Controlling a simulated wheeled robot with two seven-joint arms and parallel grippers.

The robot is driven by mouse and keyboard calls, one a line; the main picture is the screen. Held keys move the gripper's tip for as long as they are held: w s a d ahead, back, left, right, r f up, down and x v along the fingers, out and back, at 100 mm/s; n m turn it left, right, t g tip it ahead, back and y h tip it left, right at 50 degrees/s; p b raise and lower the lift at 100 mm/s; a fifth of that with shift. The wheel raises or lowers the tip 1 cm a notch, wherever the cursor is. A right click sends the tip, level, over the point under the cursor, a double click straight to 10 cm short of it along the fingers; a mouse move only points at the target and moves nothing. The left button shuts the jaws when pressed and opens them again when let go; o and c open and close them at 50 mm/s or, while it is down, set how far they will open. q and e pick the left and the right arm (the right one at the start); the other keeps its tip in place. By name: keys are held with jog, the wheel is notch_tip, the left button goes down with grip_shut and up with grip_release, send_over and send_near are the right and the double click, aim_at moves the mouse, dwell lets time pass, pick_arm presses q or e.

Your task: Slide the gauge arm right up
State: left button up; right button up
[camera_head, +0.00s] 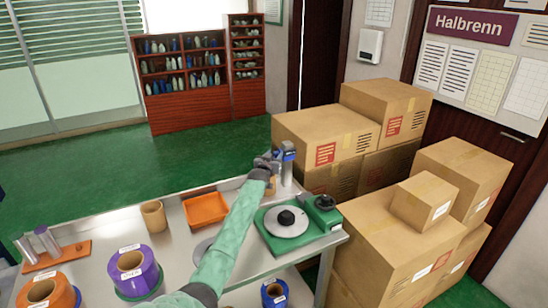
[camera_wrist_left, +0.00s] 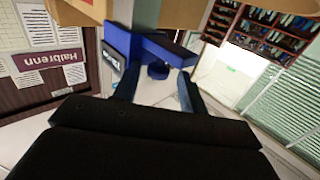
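The gauge arm (camera_head: 288,147) is a blue block on an upright grey post (camera_head: 287,176) near the table's far right side. In the left wrist view the blue gauge arm (camera_wrist_left: 162,49) runs across the top, with a dark blue knob (camera_wrist_left: 158,72) under it. My left gripper (camera_head: 266,161) is just to the left of the post. In the left wrist view my left gripper's fingers (camera_wrist_left: 158,88) are spread apart, with the knob in the gap between their tips. I see no clear contact. My right gripper is in neither view.
A green turntable unit (camera_head: 265,231) stands right of my left arm. An orange tray (camera_head: 206,208), a cardboard tube (camera_head: 154,216), a purple roll (camera_head: 133,268) and an orange roll (camera_head: 47,292) are on the table to the left. Stacked cartons (camera_head: 325,137) stand close behind the post.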

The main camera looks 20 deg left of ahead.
pick_arm(q)
jog(key=shift+d, duration=0.1)
jog(key=shift+f+b, duration=0.8)
jog(key=shift+f, duration=1.35)
jog(key=s+d+g+p, duration=0.15)
jog(key=s+d, duration=0.25)
jog(key=s, duration=0.7)
jog(key=s+d+g+p, duration=0.15)
jog(key=s+d, duration=0.25)
jog(key=s, duration=0.7)
jog(key=shift+m+g+h, duration=0.3)
jog(key=shift+m+g, duration=0.1)
jog(key=shift+g, duration=0.1)
jog(key=s+f+p, duration=0.1)
jog(key=s+f, duration=0.1)
jog(key=s+d+f+p, duration=0.1)
jog(key=s+f, duration=0.2)
jog(key=shift+s+d+f, duration=0.1)
jog(key=shift+s+f, duration=0.05)
jog(key=shift+f, duration=0.2)
jog(key=shift+s+f, duration=0.4)
jog(key=shift+f, duration=0.05)
